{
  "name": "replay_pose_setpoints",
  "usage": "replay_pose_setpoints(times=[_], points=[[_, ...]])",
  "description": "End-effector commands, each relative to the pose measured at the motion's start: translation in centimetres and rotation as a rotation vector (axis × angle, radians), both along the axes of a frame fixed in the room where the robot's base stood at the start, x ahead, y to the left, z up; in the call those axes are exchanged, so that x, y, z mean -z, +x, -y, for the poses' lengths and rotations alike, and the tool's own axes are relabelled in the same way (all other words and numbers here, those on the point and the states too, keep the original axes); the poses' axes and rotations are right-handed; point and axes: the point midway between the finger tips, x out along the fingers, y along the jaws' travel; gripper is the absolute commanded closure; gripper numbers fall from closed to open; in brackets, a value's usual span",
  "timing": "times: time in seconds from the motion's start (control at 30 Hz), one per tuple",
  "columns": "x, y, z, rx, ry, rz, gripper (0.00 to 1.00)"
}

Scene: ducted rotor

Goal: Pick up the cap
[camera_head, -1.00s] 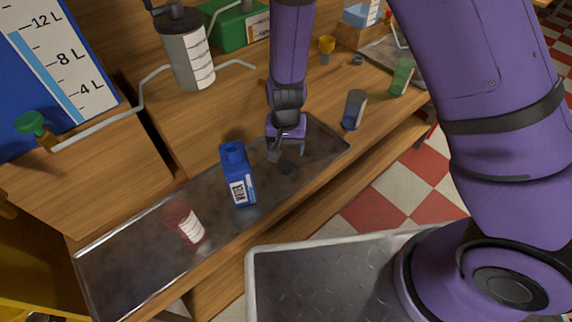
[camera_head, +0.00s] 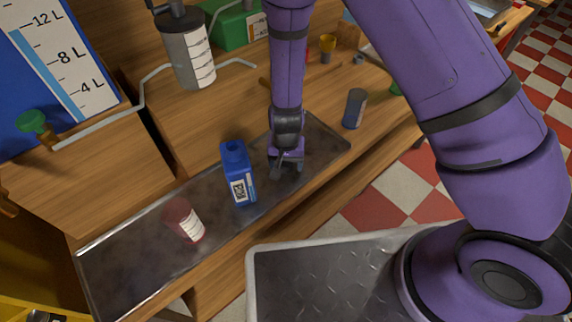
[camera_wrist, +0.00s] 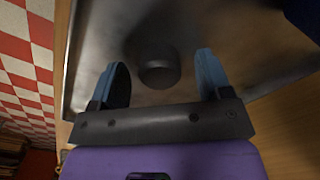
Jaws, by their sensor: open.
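The cap is a small dark round piece (camera_wrist: 159,68) lying on the metal tray (camera_wrist: 190,30). In the wrist view it sits between my gripper's two fingers (camera_wrist: 162,78), a little beyond the line of their tips, with gaps on both sides. My gripper (camera_head: 286,170) is open and empty, pointing down low over the right part of the tray in the head view. The head view does not show the cap clearly, as my gripper covers that spot. I cannot tell the exact height of the fingers above the tray.
A blue bottle (camera_head: 238,174) stands close left of my gripper on the tray. A red translucent cup (camera_head: 184,220) is further left. A dark grey container (camera_head: 354,108) stands on the wood at the right. A grey dispenser (camera_head: 188,52) stands behind.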

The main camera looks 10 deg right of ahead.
Motion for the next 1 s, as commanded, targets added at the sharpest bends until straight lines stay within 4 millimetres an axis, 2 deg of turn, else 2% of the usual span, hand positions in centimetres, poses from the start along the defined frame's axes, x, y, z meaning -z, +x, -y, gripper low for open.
replay_pose_setpoints(times=[0.07, 0.3, 0.73, 1.0], points=[[0.0, 0.0, 0.0, 0.000, 0.000, 0.000, 0.28], [0.0, 0.0, 0.0, 0.000, 0.000, 0.000, 0.81], [-0.5, 0.0, 0.0, 0.000, 0.000, 0.001, 0.82], [-3.2, 0.1, -0.1, -0.002, 0.000, 0.003, 0.82]])
